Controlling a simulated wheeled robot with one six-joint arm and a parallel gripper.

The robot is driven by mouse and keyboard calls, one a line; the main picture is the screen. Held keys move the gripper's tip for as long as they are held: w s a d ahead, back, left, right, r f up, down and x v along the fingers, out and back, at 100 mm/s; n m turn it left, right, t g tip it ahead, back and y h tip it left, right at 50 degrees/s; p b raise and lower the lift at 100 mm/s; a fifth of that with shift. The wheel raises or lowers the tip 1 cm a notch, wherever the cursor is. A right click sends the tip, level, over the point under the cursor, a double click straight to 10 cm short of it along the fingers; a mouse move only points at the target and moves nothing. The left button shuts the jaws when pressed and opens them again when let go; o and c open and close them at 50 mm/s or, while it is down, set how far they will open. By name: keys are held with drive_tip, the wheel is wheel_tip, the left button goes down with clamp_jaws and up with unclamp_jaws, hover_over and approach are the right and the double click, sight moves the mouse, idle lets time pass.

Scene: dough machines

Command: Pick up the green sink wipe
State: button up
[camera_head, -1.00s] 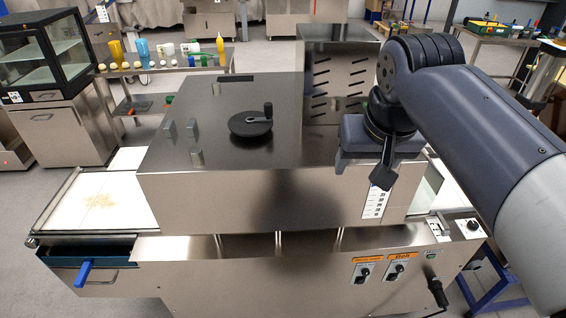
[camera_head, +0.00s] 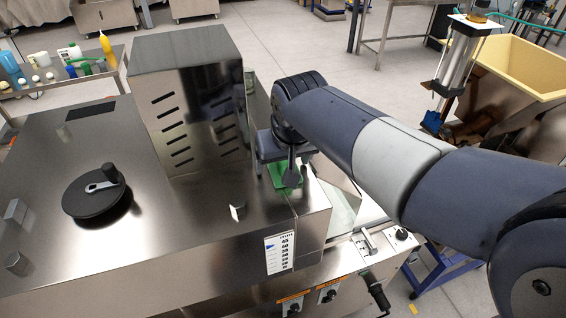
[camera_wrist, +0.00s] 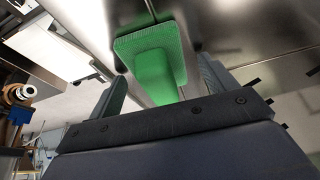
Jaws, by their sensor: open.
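The green sink wipe (camera_head: 287,178) lies on the steel machine top near its right end. My gripper in the head view partly covers it. In the wrist view the green sink wipe (camera_wrist: 155,62) is a flat green pad with a raised middle part. My gripper (camera_wrist: 162,70) is open and empty, with one finger to each side of the wipe in that view. I cannot tell whether the fingers touch the wipe. In the head view my gripper (camera_head: 286,162) points down at the wipe.
A slotted steel housing (camera_head: 188,100) rises left of my gripper. A black crank disc (camera_head: 97,195) sits on the machine top. A yellow-lined hopper (camera_head: 520,68) stands at the right. A side table with bottles (camera_head: 70,68) is at the far left.

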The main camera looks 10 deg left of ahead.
drive_tip(key=shift+c, duration=0.6)
drive_tip(key=c, duration=1)
drive_tip(key=shift+o, duration=0.2)
wheel_tip(320, 180, up, 10)
drive_tip(key=shift+r+b, duration=0.1)
drive_tip(key=shift+b, duration=0.25)
drive_tip(key=o, duration=0.3)
drive_tip(key=shift+c, duration=0.9)
